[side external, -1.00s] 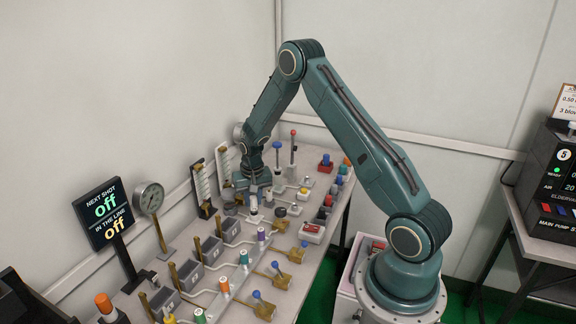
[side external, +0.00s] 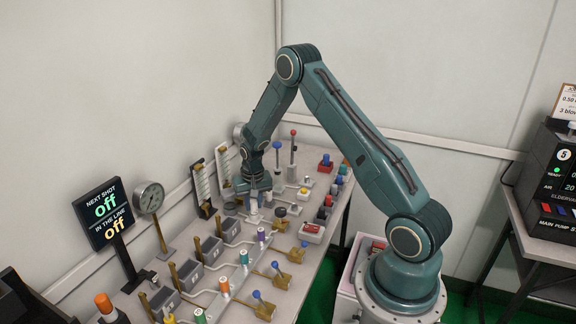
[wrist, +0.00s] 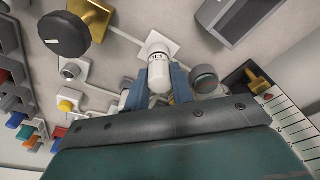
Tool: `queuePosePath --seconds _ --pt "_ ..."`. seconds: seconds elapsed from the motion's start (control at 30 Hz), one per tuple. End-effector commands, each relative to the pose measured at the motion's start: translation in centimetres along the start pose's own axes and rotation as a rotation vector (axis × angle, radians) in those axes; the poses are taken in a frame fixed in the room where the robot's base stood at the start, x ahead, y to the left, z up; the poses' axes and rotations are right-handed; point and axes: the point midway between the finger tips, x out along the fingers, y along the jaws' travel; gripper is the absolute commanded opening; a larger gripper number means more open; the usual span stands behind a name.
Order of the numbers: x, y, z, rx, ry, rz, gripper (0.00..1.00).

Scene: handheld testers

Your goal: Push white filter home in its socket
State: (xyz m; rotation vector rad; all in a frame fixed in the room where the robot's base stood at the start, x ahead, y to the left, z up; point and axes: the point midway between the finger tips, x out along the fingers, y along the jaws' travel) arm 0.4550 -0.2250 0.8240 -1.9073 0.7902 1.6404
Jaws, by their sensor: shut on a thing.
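The white filter (wrist: 160,66) is a white cylinder with a rounded end and small dark marks. It stands between the two blue fingers of my gripper (wrist: 160,84), which is shut on it. It also shows in the side view (side external: 254,217), small, below my gripper (side external: 256,202). A square white plate (wrist: 172,44) lies around or just behind the filter in the wrist view. The socket itself is hidden by the filter, so I cannot tell how deep the filter sits.
A dark round knob on a brass base (wrist: 66,34) stands left of the filter in the wrist view. A grey round cap (wrist: 205,78) is close to the right finger. The display (side external: 104,213) reads off on both lines.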

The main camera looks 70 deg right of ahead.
Motion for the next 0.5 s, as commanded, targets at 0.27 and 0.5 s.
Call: queuePosePath --seconds 0.27,0.5 --pt "0.24 -0.01 0.01 0.0 0.001 0.0 0.02" --pt "0.23 -0.01 0.01 0.0 0.001 0.0 0.49"
